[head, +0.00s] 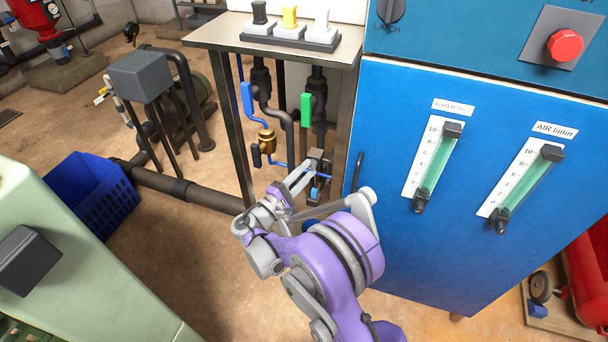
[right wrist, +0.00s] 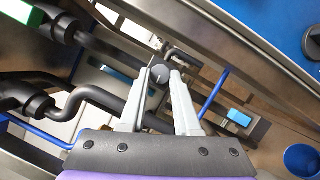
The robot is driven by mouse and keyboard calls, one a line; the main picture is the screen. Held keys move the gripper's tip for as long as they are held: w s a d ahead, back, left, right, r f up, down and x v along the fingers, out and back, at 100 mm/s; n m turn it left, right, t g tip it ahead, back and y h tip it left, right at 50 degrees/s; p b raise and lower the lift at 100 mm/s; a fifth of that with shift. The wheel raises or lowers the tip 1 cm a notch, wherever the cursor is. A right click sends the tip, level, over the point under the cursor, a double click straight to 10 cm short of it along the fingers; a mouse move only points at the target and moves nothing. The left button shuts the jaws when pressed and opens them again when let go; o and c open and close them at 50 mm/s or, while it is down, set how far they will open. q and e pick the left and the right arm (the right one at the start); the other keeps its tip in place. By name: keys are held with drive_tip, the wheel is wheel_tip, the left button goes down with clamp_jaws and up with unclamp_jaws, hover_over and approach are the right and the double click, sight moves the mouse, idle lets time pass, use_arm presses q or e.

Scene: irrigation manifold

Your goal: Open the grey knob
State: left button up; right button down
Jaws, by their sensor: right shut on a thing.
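A small round dark grey knob (right wrist: 160,74) with a pale line on its face sits between the fingertips of my right gripper (right wrist: 164,76) in the right wrist view. The gripper is shut on it, one finger on each side. In the head view my right gripper (head: 308,174) reaches in low among the pipes under the metal table, left of the blue cabinet. There the fingers and nearby fittings largely hide the knob. My left gripper is not in view.
A blue lever (head: 247,98), a green lever (head: 306,110) and a brass fitting (head: 267,141) are on pipes close above my right gripper. The blue cabinet (head: 450,240) stands close on the right. A blue crate (head: 90,195) is at the left.

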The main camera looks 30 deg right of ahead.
drive_tip(key=shift+f+n+t+b, duration=0.15)
drive_tip(key=shift+n+t+b, duration=0.35)
drive_tip(key=shift+n, duration=0.7)
drive_tip(key=c, duration=0.6)
unclamp_jaws()
drive_tip(key=v, duration=1)
drive_tip(key=shift+s+a+f+p, duration=0.15)
drive_tip(key=shift+a+f+p, duration=0.15)
drive_tip(key=shift+p, duration=0.1)
drive_tip(key=shift+d+r, duration=0.1)
